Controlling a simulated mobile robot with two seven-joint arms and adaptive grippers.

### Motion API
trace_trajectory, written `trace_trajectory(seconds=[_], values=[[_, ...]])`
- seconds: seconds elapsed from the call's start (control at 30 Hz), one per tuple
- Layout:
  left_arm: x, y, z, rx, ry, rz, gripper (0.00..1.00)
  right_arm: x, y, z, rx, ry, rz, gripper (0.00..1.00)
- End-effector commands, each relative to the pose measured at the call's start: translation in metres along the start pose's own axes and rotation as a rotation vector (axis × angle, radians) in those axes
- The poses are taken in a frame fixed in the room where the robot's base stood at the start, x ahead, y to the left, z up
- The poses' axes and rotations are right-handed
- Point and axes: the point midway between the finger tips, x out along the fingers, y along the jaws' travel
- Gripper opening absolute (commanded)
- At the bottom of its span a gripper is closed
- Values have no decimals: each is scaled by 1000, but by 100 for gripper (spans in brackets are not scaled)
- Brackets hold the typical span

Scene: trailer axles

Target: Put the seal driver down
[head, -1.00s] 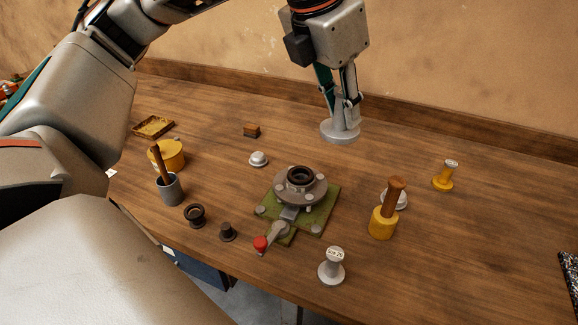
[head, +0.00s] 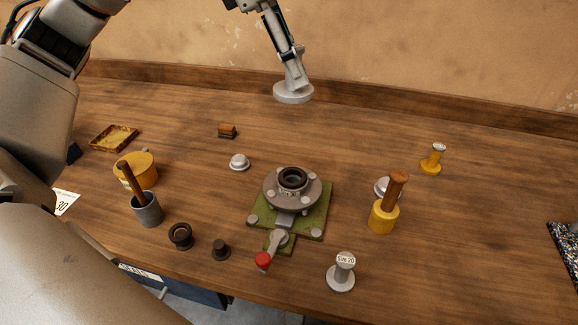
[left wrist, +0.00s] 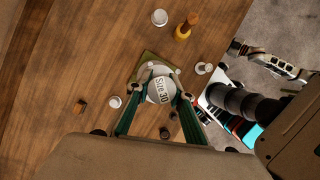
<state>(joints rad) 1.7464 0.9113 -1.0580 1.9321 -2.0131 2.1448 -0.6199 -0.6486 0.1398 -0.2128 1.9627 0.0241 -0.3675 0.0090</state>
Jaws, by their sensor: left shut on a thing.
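My left gripper (head: 288,54) is shut on a grey seal driver (head: 293,93), whose wide round disc hangs below the fingers, slightly tilted. It is held above the back of the table near the wall. In the left wrist view the driver's end (left wrist: 160,90) reads "Size 30" between the two green fingers. Another grey driver (head: 341,277), marked "Size 20", stands upright at the table's front. A yellow driver (head: 432,160) stands at the right. My right gripper (left wrist: 238,48) seems to show small at the right of the left wrist view; its jaw state is unclear.
A hub on a green plate (head: 322,205) with a red-knobbed lever stands mid-table. A wooden-handled yellow tool (head: 382,218), a grey cup (head: 148,211), a yellow tin (head: 142,173), dark rings (head: 181,236) and a tray (head: 114,138) surround it. The table's back right is largely clear.

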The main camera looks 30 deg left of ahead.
Motion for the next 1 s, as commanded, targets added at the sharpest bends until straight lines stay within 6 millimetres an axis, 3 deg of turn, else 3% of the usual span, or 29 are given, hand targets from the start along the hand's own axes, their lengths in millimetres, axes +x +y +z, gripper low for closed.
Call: trace_trajectory(seconds=[0.5,0.87,1.0], values=[[114,-1,-48,-2,3,-3,0,8,-4,21,3,-15,-4,40],[142,0,-59,-2,1,0,0,9,-4,24,1,-18,-3,40],[161,0,-67,-3,3,-1,0,10,-4,25,-1,-17,-3,40]])
